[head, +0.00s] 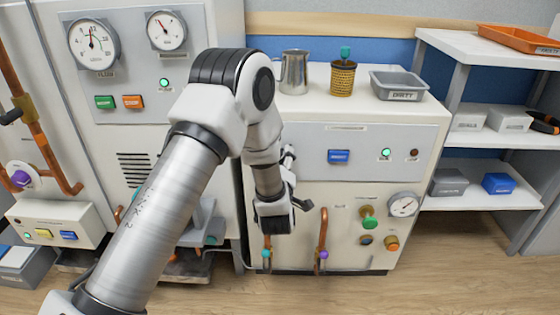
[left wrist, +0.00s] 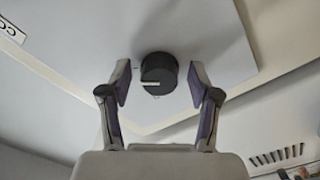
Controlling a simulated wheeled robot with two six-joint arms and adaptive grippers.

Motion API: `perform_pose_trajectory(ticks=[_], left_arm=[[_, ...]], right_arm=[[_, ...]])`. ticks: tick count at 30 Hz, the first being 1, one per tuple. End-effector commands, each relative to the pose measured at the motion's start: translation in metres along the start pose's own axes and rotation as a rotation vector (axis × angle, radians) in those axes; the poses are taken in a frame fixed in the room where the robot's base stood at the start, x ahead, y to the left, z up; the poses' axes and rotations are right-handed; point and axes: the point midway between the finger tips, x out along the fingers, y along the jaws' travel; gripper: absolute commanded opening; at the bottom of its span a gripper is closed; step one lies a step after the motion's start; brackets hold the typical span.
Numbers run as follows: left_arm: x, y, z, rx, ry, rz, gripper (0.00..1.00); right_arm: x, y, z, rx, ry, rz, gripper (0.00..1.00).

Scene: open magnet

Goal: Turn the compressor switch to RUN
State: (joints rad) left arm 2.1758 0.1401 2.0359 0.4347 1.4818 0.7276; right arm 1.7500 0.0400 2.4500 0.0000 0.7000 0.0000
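The compressor switch looks like a dark round knob (left wrist: 158,70) with a pale pointer line, on a light panel in the left wrist view. The pointer lies roughly crosswise in that picture. Its labels are not legible there. My left gripper (head: 298,180) is at the front of the right-hand white cabinet in the head view, where I cannot make out the knob. In the left wrist view my left gripper (left wrist: 159,84) is open, with one finger on each side of the knob. I see gaps on both sides and cannot tell the depth. My right gripper is not in view.
The cabinet front (head: 345,220) carries a blue button (head: 339,156), a green valve knob (head: 368,217), a gauge (head: 403,205) and pipes. A metal jug (head: 294,72), a cup-like container (head: 342,79) and a grey tray (head: 398,86) stand on top. Shelves (head: 490,170) are at right.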

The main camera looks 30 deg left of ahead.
Motion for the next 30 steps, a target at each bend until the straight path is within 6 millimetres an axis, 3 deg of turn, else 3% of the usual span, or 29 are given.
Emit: perform_pose_trajectory(ticks=[10, 22, 25, 30], left_arm=[[-0.009, 0.0, 0.001, 0.0, -0.002, 0.0, 0.62], [-0.102, 0.001, 0.002, 0.006, -0.005, 0.002, 0.62], [-0.115, 0.0, 0.001, 0.002, -0.002, 0.001, 0.62], [-0.121, 0.0, 0.0, -0.001, 0.0, -0.001, 0.62]], right_arm=[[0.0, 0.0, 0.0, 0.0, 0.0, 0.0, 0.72], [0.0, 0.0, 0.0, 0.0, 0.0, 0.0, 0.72], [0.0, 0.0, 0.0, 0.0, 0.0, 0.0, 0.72], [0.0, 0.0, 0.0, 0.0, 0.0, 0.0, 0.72]])
